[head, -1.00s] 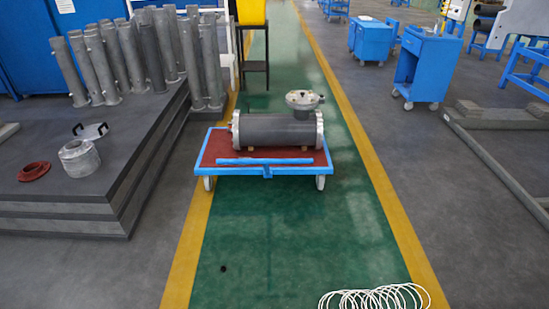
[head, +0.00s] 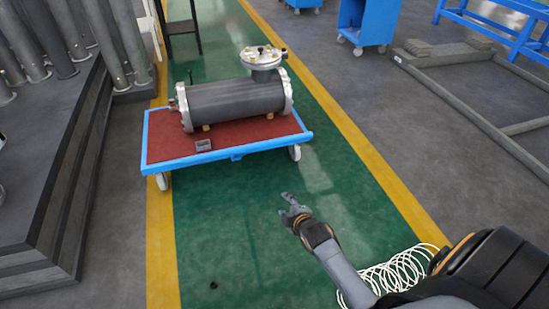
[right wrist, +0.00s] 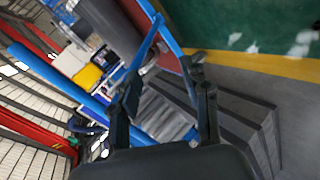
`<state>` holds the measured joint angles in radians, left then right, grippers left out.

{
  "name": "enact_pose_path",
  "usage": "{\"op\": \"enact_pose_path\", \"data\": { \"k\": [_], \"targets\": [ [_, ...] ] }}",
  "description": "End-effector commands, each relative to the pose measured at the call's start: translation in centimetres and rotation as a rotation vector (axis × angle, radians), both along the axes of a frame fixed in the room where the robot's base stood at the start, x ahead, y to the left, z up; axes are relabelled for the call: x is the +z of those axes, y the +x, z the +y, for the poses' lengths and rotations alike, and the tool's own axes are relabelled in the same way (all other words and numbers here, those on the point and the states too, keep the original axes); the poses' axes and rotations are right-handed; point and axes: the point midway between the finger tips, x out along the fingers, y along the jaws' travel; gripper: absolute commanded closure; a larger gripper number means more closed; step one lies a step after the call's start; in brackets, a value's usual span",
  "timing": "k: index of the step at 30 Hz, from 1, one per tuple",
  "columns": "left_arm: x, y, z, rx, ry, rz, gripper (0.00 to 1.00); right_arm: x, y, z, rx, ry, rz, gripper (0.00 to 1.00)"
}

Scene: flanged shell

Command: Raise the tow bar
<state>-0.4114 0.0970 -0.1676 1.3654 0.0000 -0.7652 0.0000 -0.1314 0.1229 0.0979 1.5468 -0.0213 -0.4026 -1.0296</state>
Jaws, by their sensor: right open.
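The low cart has a blue frame (head: 215,156) and a red deck (head: 160,137), and stands on the green lane. A grey flanged shell (head: 238,98) lies across its deck. I cannot make out the tow bar for sure in the head view; a small blue bracket (head: 237,156) shows at the near edge. In the right wrist view a thin blue bar (right wrist: 146,50) slants beside the cart edge; I cannot tell whether it is the tow bar. My right gripper (head: 288,204) is open and empty, in front of the cart and apart from it. My left gripper is out of view.
A dark stepped platform (head: 65,190) with grey pipes stands left. A coil of white hose (head: 385,270) lies on the floor at lower right. A low grey floor frame (head: 485,115) is at right. The green floor before the cart is mostly clear.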

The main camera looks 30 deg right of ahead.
Motion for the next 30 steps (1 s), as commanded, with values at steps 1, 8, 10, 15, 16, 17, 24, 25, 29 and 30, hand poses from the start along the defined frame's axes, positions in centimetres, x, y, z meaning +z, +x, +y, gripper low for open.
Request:
{"op": "enact_pose_path", "data": {
  "k": [1, 8, 10, 15, 16, 17, 24, 25, 29, 30],
  "targets": [
    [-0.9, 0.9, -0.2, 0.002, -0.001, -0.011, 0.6, 2.4, 1.7, -1.2, 0.023, -0.086, -0.073, 0.53],
    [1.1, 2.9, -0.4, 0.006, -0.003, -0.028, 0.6, 12.5, 4.0, -3.8, 0.069, -0.36, -0.231, 0.53],
    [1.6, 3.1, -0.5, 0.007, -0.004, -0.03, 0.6, 13.5, 4.3, -4.1, 0.072, -0.388, -0.244, 0.53],
    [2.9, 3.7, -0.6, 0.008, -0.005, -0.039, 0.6, 13.5, 6.3, -4.6, 0.072, -0.396, -0.249, 0.53],
    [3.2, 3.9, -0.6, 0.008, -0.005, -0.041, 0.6, 13.3, 6.8, -4.7, 0.072, -0.396, -0.248, 0.53],
    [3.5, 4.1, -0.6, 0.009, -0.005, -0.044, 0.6, 13.2, 7.4, -4.8, 0.072, -0.396, -0.249, 0.53],
    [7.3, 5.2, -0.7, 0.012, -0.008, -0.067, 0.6, 11.9, 12.4, -6.0, 0.071, -0.393, -0.249, 0.53],
    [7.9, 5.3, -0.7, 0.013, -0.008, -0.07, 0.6, 11.7, 12.9, -6.2, 0.072, -0.392, -0.248, 0.53],
    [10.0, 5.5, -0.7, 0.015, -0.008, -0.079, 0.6, 11.3, 15.1, -6.7, 0.072, -0.392, -0.247, 0.53],
    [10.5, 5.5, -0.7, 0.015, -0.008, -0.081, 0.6, 11.1, 15.5, -6.8, 0.073, -0.393, -0.247, 0.53]
  ]
}}
